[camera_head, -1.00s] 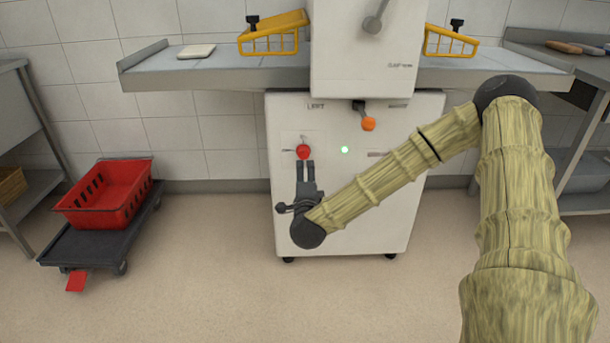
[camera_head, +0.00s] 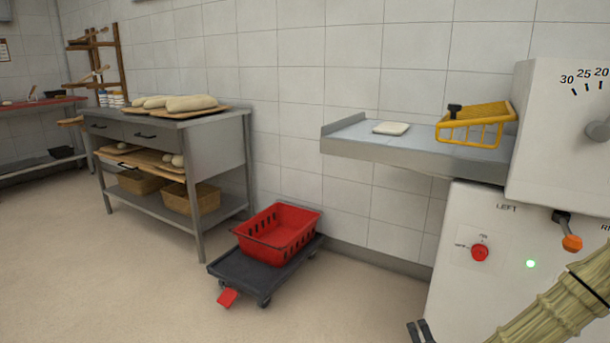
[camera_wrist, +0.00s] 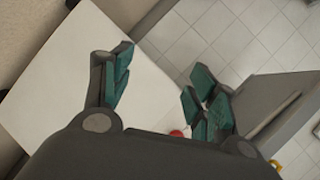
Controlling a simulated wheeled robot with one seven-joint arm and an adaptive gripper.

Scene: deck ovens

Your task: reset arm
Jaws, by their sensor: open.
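In the wrist view my gripper (camera_wrist: 160,95) is open, its two teal-padded fingers spread apart with nothing between them. In the head view only the dark fingertips of my gripper (camera_head: 421,331) show at the bottom edge, left of the white machine's lower front. My arm (camera_head: 565,305) crosses the lower right corner. The white machine (camera_head: 455,300) carries a red knob (camera_head: 480,252), a lit green lamp (camera_head: 530,264) and an orange-tipped lever (camera_head: 571,243). The red knob also shows small in the wrist view (camera_wrist: 176,134), beyond the fingers and apart from them.
A grey side shelf (camera_head: 400,150) with a yellow guard (camera_head: 478,123) juts left from the machine. A red crate (camera_head: 278,236) sits on a dark trolley (camera_head: 243,268) on the floor. A steel table (camera_head: 229,145) with loaves stands further left. The front floor is clear.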

